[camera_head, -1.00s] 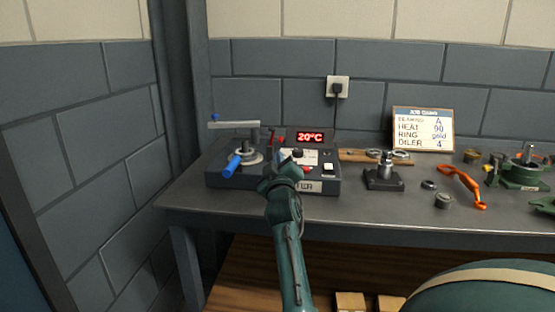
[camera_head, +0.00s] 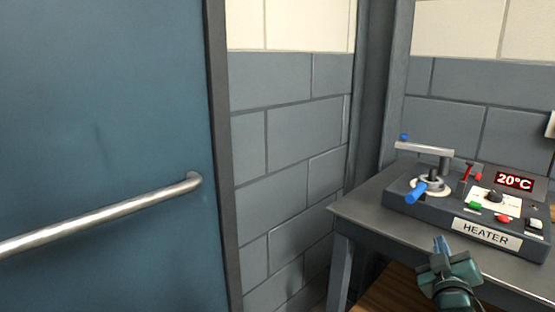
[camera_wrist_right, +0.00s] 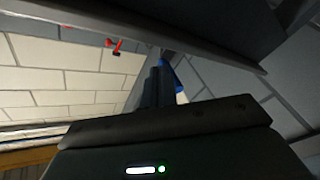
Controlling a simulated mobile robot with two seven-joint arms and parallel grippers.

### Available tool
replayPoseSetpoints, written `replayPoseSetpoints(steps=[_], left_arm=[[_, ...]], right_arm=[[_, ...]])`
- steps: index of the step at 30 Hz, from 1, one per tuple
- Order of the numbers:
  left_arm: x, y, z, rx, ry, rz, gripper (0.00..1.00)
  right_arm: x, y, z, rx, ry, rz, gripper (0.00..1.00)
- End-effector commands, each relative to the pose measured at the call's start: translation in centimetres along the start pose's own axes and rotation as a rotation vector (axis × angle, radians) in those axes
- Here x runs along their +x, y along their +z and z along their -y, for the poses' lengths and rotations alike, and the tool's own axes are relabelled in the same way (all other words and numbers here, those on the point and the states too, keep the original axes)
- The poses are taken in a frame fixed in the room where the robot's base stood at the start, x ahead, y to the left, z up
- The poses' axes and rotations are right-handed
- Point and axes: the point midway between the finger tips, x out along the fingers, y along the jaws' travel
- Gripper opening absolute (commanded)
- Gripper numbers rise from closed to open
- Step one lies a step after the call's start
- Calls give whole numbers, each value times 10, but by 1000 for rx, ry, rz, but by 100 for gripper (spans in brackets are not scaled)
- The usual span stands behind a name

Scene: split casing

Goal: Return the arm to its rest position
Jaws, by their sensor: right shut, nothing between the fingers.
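My right gripper (camera_head: 441,246) is shut and empty, in front of the heater's (camera_head: 484,234) front face, low at the right of the head view. Its teal wrist comes up from the bottom edge. I cannot tell whether it touches anything. In the right wrist view, its dark fingers (camera_wrist_right: 158,82) point up past a blue piece (camera_wrist_right: 176,78), and a red piece (camera_wrist_right: 116,46) shows at the upper left. My left gripper is not in view.
The heater stands on the grey bench (camera_head: 351,208), with a blue-handled lever (camera_head: 416,192), a grey arm above it, and a display (camera_head: 514,181) reading 20°C. A blue door (camera_head: 100,120) with a metal bar handle (camera_head: 110,213) fills the left. Grey block wall (camera_head: 290,140) lies between.

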Motion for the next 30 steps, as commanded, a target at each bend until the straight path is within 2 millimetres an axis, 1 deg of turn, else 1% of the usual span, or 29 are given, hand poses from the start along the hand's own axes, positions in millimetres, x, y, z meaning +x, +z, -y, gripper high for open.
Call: replayPoseSetpoints(steps=[1,2,3,5,6,8,9,12,15,18,23,24,25,27,29,30], left_arm=[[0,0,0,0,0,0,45],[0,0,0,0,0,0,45],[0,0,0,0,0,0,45],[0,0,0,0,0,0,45],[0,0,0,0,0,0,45],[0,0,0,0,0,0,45],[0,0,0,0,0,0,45],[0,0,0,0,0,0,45],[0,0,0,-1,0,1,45],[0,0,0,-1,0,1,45],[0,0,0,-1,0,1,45],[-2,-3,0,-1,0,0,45],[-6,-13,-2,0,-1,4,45],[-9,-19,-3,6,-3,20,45],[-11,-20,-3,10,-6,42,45],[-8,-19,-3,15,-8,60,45]], right_arm=[[-26,6,24,25,-72,-8,0],[-40,7,36,48,-113,-13,0],[-60,9,53,81,-170,-16,0],[-94,11,79,140,-263,-14,0],[-119,12,95,185,-326,-7,0],[-154,12,115,252,-413,10,0],[-174,11,126,294,-464,23,0],[-220,9,145,389,-569,61,0],[-259,5,157,474,-654,103,0],[-294,0,166,554,-727,148,0],[-346,-10,173,680,-828,227,0],[-355,-14,172,705,-846,246,0],[-349,-20,167,692,-841,246,0],[-346,-23,165,673,-843,258,0],[-346,-25,164,661,-847,272,0],[-346,-26,162,651,-850,282,0]])
